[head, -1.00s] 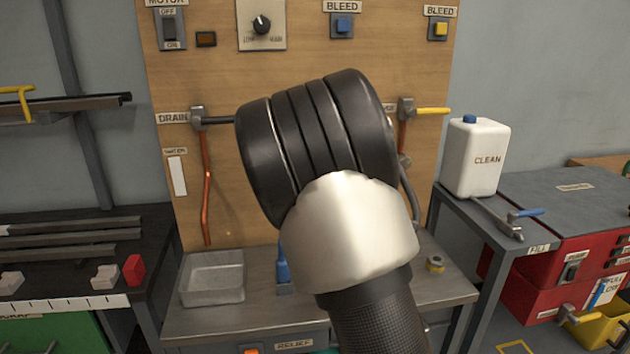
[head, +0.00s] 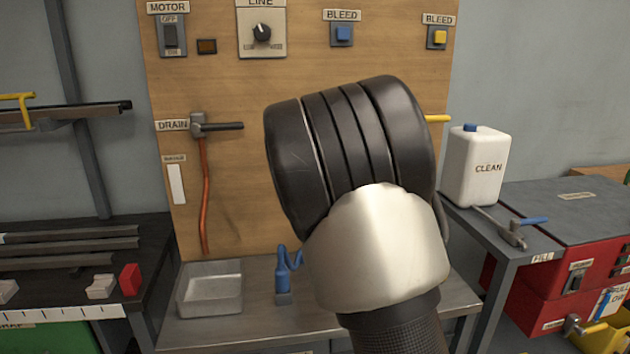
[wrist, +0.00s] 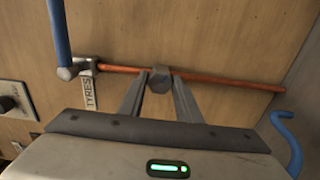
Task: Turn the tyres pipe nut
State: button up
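The tyres pipe nut (wrist: 161,80) is a grey hexagonal nut on a copper pipe (wrist: 225,85) running across the wooden board. A TYRES label (wrist: 91,93) and a valve with a blue handle (wrist: 58,30) are to its left in the wrist view. My gripper (wrist: 161,78) has one finger on each side of the nut, with the tips close against it and no clear gap showing. In the head view my arm covers the middle of the board, hiding the gripper and nut.
The board also carries a DRAIN valve (head: 200,126) and switches above. A white CLEAN jug (head: 476,166) is at right. A blue hook-shaped part (wrist: 288,140) is near my gripper's right side.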

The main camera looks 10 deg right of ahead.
jog(key=o, duration=0.3)
jog(key=shift+s, duration=0.1)
jog(key=s+b, duration=0.2)
jog(key=s, duration=1.5)
jog(key=shift+s, duration=0.1)
